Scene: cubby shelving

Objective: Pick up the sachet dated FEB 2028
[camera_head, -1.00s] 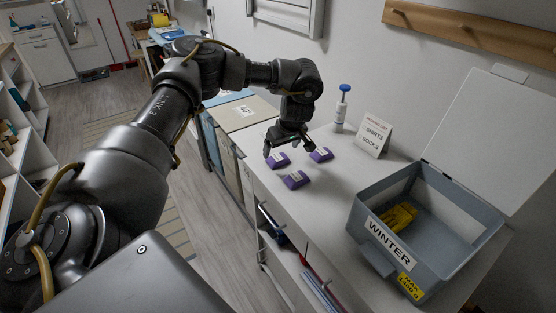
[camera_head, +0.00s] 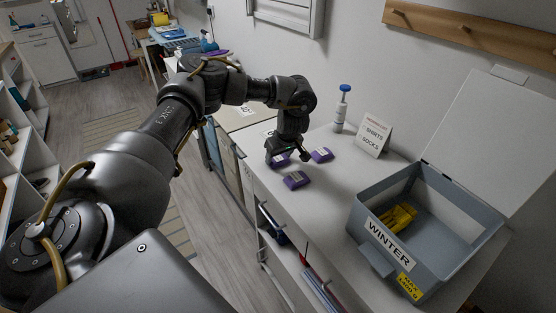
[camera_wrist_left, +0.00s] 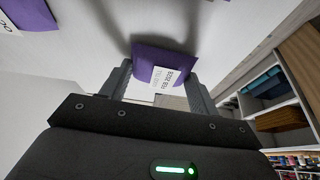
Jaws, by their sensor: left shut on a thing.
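Three purple sachets with white labels lie on the white counter top. In the head view one sachet (camera_head: 279,160) is at my left gripper (camera_head: 281,158), one (camera_head: 321,155) lies to its right, and one (camera_head: 296,180) lies nearer the front. In the left wrist view my left gripper (camera_wrist_left: 162,88) is shut on a purple sachet (camera_wrist_left: 152,58), whose label reads FEB 2028. I cannot tell whether this sachet is clear of the counter. Part of another purple sachet (camera_wrist_left: 32,13) shows at the upper left. My right gripper is not in view.
A grey open box (camera_head: 362,205) labelled WINTER, with a yellow item inside, stands at the right. A white bottle with a blue top (camera_head: 341,108) and a SHIRTS SOCKS sign (camera_head: 374,137) stand at the back. Shelves below the counter hold several items.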

